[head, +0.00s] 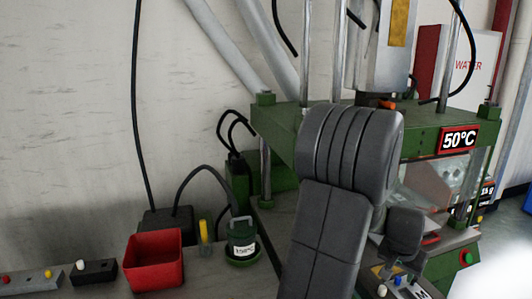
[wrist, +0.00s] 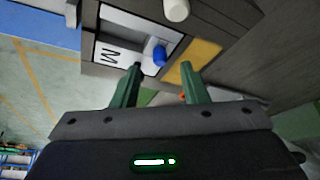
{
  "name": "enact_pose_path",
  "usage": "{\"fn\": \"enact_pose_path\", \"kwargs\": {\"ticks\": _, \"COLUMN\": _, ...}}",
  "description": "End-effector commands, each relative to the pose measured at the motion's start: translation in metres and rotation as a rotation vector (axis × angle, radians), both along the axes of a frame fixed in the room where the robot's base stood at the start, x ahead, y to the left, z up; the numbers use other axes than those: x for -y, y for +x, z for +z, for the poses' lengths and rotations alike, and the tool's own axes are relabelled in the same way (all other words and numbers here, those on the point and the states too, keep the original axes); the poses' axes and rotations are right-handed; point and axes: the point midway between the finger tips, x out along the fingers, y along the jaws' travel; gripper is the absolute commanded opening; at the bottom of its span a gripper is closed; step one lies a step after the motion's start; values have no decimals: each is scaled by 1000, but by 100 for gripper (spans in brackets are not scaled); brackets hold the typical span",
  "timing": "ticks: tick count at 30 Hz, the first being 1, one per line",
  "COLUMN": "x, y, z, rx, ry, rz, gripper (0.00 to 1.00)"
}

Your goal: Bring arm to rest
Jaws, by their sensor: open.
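My gripper (wrist: 160,85) shows in the wrist view with its two green fingers apart and nothing between them. Beyond the fingertips is a control box with a blue knob (wrist: 160,53), a white knob (wrist: 176,9) and a label with the letter M (wrist: 108,55). I cannot tell whether the fingers touch the box. In the head view my grey arm stands in front of the green press (head: 420,133) and hides part of it.
A red bin (head: 154,262) and a green pot (head: 242,238) stand on the bench left of my arm. Small switch boxes (head: 93,272) lie at the far left. The press carries a 50°C sign (head: 458,139). Black cables hang along the wall.

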Motion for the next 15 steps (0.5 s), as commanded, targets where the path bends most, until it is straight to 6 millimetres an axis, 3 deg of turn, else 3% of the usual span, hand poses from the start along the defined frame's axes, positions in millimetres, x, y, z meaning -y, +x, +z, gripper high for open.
{"fn": "enact_pose_path", "kwargs": {"ticks": 6, "x": 7, "y": 8, "z": -25, "rx": 0, "ry": 1, "rz": -1, "gripper": 40}}
{"fn": "enact_pose_path", "kwargs": {"ticks": 9, "x": 7, "y": 7, "z": -13, "rx": 1, "ry": 0, "rz": -1, "gripper": 40}}
{"fn": "enact_pose_path", "kwargs": {"ticks": 15, "x": 7, "y": 7, "z": -10, "rx": 1, "ry": -1, "rz": 0, "gripper": 40}}
